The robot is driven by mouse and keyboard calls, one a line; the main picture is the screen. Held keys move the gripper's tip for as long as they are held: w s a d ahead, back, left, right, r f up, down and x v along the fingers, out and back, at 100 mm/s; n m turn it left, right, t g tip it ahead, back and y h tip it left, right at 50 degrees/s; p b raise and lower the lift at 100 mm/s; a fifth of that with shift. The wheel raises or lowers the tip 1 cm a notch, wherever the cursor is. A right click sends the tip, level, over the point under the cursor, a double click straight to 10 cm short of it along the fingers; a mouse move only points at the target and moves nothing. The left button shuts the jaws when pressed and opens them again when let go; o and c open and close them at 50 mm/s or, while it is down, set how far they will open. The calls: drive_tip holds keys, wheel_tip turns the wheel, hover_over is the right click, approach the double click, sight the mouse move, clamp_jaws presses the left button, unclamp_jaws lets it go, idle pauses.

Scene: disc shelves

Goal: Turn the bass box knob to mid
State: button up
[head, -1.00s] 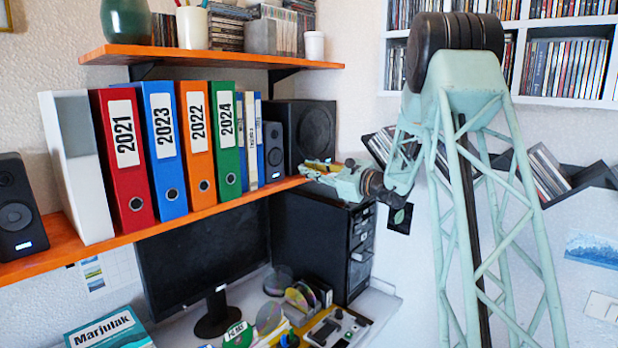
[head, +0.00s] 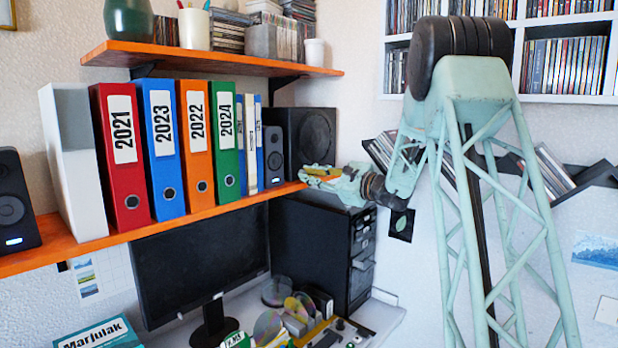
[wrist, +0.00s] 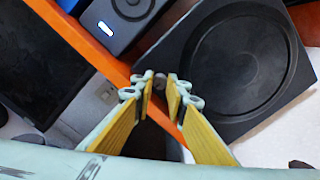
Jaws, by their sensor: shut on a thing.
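The bass box is a black cube-shaped speaker (head: 312,130) at the right end of the orange shelf. In the wrist view its round cone (wrist: 235,60) fills the upper right. A small dark knob (wrist: 160,82) shows between my fingertips, close to the box's lower corner and the shelf edge. My gripper (wrist: 160,88) has yellow inner pads and is shut on the knob. In the head view my gripper (head: 308,176) reaches in from the right at the box's lower front. The knob is hidden there, and its pointer cannot be made out in either view.
A small speaker (head: 273,152) stands left of the bass box, beside several binders (head: 195,140). Below the shelf (head: 140,235) are a monitor (head: 205,270) and a black computer tower (head: 312,255). The wall side at right is fairly open.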

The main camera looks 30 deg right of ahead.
drive_tip(key=o, duration=0.9)
drive_tip(key=shift+c, duration=0.2)
drive_tip(key=shift+s, duration=0.1)
drive_tip(key=v, duration=0.7)
drive_tip(key=shift+s+d, duration=0.2)
drive_tip(key=shift+s, duration=0.2)
drive_tip(key=shift+a, duration=0.1)
